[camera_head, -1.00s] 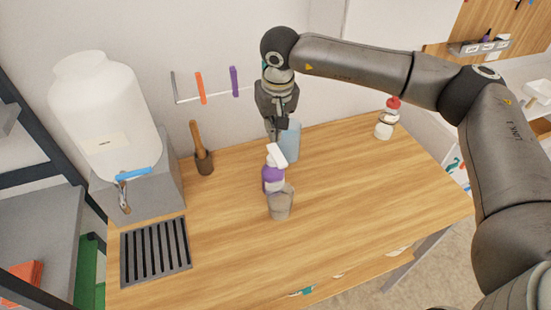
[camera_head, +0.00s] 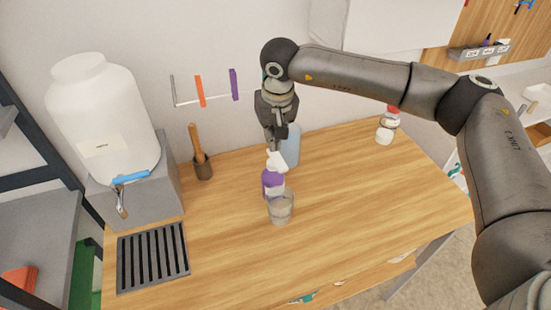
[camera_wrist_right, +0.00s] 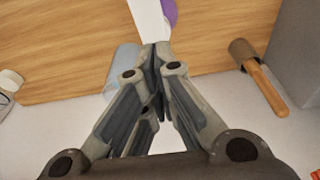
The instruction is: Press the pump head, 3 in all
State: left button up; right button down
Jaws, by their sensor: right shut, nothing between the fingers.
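A purple bottle (camera_head: 272,184) with a white pump head (camera_head: 276,161) stands upright on the wooden table. My right gripper (camera_head: 274,146) is shut and empty, pointing down with its fingertips at the top of the pump head. Whether they touch it is hard to tell. In the right wrist view the closed fingertips (camera_wrist_right: 155,50) overlap the lower end of the white pump head (camera_wrist_right: 149,18), and a bit of the purple bottle (camera_wrist_right: 170,10) shows beside it. A clear cup (camera_head: 281,208) stands in front of the bottle. My left gripper is not in view.
A pale blue container (camera_head: 291,146) stands right behind the bottle. A large white dispenser (camera_head: 105,125), a dark drain grate (camera_head: 152,258) and a mortar with a pestle (camera_head: 203,167) are at left. A red-topped bottle (camera_head: 385,132) stands at the back right.

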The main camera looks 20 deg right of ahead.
jog(key=shift+f, duration=0.2)
dwell(0.5)
jog(key=shift+f+b, duration=1.55)
jog(key=shift+f, duration=0.1)
jog(key=shift+s, duration=0.1)
jog(key=shift+r, duration=0.1)
jog(key=shift+r+p, duration=0.75)
jog(key=shift+r, duration=0.95)
jog(key=shift+f, duration=0.2)
